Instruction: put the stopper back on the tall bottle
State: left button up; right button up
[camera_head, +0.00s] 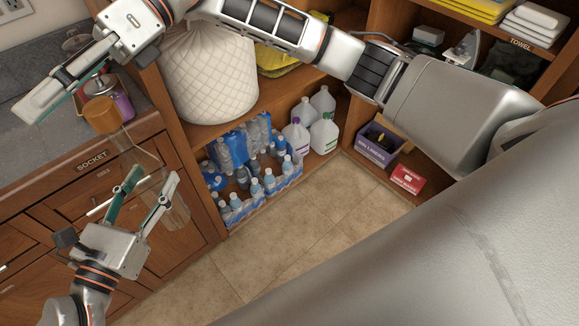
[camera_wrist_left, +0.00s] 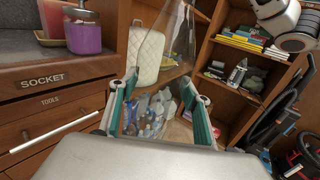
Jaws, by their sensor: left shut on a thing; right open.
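The tall bottle (camera_head: 147,165) is clear glass and tilted in the head view, with its neck toward the upper left. The brown stopper (camera_head: 103,115) shows at the neck end; I cannot tell how deep it sits. My left gripper (camera_head: 155,180) is shut on the bottle's body, a finger on each side. In the left wrist view, the clear bottle (camera_wrist_left: 180,40) rises from between the fingers (camera_wrist_left: 162,95), and its top is out of frame. My right gripper (camera_head: 58,106) is open, above the counter, just left of the stopper. Its far finger is partly hard to make out.
A purple jar (camera_head: 124,105) stands on the grey counter (camera_head: 30,140) close behind the stopper. Wooden drawers lie below. Several water bottles (camera_head: 250,180) and white jugs (camera_head: 322,130) fill the low shelf.

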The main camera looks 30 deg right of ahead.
jog(key=w+d+f+m+t+y, duration=0.4)
jog(key=m+t, duration=0.4)
jog(key=m, duration=0.4)
jog(key=w+d+f+m+t+y, duration=0.3)
jog(key=w+f+m+t+y, duration=0.15)
jog(key=m+t, duration=0.55)
jog(key=d+f+m+t+h, duration=0.3)
jog(key=d+f+m+h, duration=0.25)
jog(key=f+m, duration=0.3)
jog(key=d+f+m+t+h, duration=0.35)
jog(key=f+m+h, duration=0.25)
jog(key=f+m, duration=0.25)
jog(key=s+d+f+m+g+h, duration=0.2)
jog(key=s+d+f, duration=0.3)
jog(key=f, duration=0.4)
jog(key=s+d+f+m+g+h, duration=0.2)
jog(key=s+d+f+m+h, duration=0.1)
jog(key=s+f, duration=0.5)
jog(key=s+d+f+m+g+h, duration=0.3)
jog(key=s+d+f, duration=0.3)
jog(key=f, duration=0.5)
jog(key=shift+s+d+m, duration=0.4)
jog(key=shift+d+m, duration=0.25)
jog(key=shift+m, duration=0.15)
